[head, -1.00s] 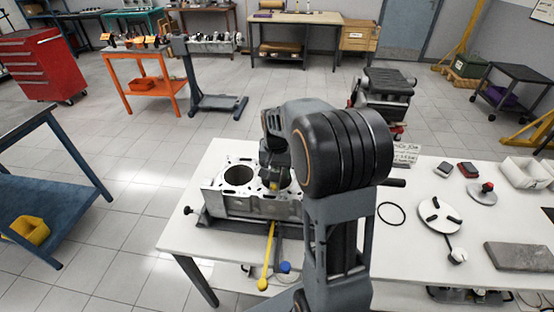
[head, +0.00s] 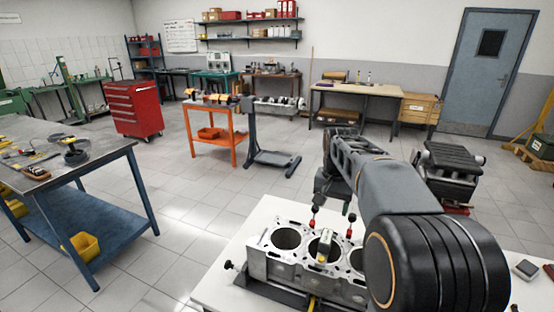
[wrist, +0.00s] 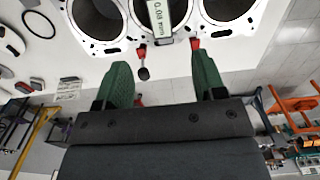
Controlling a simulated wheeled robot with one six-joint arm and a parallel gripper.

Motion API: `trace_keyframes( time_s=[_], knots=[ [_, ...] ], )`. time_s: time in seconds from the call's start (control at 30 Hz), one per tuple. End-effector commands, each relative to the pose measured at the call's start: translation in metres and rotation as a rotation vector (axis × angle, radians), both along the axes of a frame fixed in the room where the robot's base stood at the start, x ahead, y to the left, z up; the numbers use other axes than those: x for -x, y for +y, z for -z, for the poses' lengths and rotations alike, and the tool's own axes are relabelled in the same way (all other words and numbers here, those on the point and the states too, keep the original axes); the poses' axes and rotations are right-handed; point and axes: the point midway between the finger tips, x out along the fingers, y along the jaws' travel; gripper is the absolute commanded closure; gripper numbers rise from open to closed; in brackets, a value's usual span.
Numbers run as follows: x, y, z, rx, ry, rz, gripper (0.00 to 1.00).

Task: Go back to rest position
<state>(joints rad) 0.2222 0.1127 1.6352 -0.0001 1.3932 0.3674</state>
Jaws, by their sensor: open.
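My gripper (wrist: 161,80) shows two green fingers set wide apart in the wrist view, with nothing between them. In the head view my gripper (head: 326,190) is partly hidden by my arm, just beyond and above the engine block. The grey engine block (head: 262,266) sits on the white table, with round open bores. A small tag (wrist: 154,12) reading "0.08 mm" shows at the middle bore in the wrist view. Two red-footed rods with dark knobs (head: 314,212) stand along the block's far edge, near the fingers.
The white table (head: 232,262) spreads under the block. A blue workbench (head: 100,150) stands at left, an orange stand (head: 212,140) and red tool chest (head: 134,108) behind. A black engine on a stand (head: 450,172) is at right. Open tiled floor lies between.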

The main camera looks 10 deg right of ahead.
Motion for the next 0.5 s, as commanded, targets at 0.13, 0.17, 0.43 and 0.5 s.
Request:
trace_keyframes(
  time_s=[0.13, 0.17, 0.43, 0.5],
  knots=[
    [-0.004, -0.001, 0.015, 0.008, -0.03, -0.08, 0.36],
    [-0.001, 0.0, 0.022, 0.009, -0.031, -0.101, 0.36],
    [0.069, 0.04, 0.056, 0.054, -0.152, -0.369, 0.36],
    [0.09, 0.052, 0.063, 0.067, -0.188, -0.43, 0.36]
  ],
)
